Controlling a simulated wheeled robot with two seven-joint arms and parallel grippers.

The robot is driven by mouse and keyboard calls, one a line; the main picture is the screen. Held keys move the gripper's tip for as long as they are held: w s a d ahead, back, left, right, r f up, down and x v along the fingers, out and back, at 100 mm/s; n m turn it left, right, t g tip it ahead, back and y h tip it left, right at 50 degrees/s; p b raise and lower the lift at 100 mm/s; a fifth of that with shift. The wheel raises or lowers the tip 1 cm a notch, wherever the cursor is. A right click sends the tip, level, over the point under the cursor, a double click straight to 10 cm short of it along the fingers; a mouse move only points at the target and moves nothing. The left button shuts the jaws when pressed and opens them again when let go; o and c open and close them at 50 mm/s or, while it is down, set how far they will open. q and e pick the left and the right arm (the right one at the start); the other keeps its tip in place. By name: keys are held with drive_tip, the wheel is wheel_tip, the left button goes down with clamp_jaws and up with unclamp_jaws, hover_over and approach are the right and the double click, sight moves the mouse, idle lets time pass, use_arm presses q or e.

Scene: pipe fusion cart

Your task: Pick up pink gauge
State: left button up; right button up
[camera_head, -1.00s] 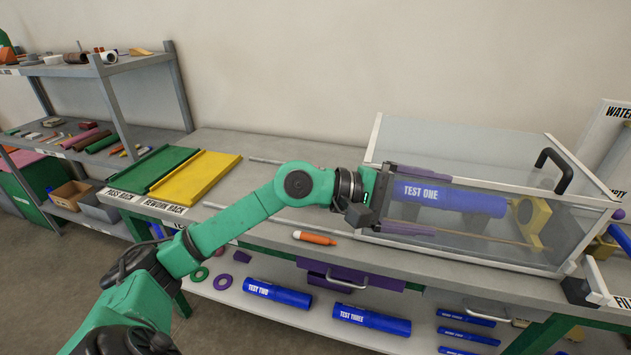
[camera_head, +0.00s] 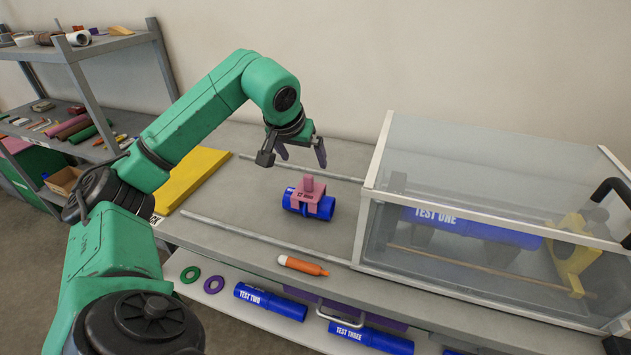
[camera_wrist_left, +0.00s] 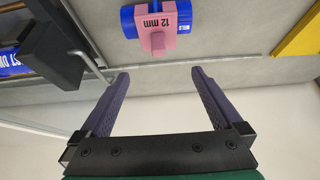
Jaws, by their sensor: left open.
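The pink gauge (camera_head: 309,194) sits over a short blue pipe piece (camera_head: 331,206) on the grey bench top, with its pink knob pointing up. In the left wrist view the pink gauge (camera_wrist_left: 163,22) reads "12 mm" and lies beyond the fingertips, on the blue piece (camera_wrist_left: 128,22). My left gripper (camera_head: 302,153) is above and behind the gauge, a little apart from it. Its purple fingers (camera_wrist_left: 160,75) are spread wide with nothing between them. My right gripper is out of view.
A clear tank (camera_head: 480,160) with a white frame holds the blue TEST ONE pipe (camera_head: 470,226) to the right. Bench around the gauge is clear.

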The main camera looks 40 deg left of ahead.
sight(311, 183)
use_arm(q)
drive_tip(key=f, duration=0.2)
drive_tip(key=w+f+p, duration=0.1)
drive_tip(key=f, duration=0.1)
drive_tip(key=shift+w+a+f, duration=0.1)
drive_tip(key=shift+a+f, duration=0.05)
drive_tip(key=shift+f, duration=0.2)
drive_tip(key=p+x, duration=0.2)
drive_tip(key=x, duration=0.5)
drive_tip(key=shift+f, duration=0.3)
drive_tip(key=c, duration=1.1)
drive_tip(key=shift+r, duration=0.15)
drive_tip(key=shift+c, duration=0.7)
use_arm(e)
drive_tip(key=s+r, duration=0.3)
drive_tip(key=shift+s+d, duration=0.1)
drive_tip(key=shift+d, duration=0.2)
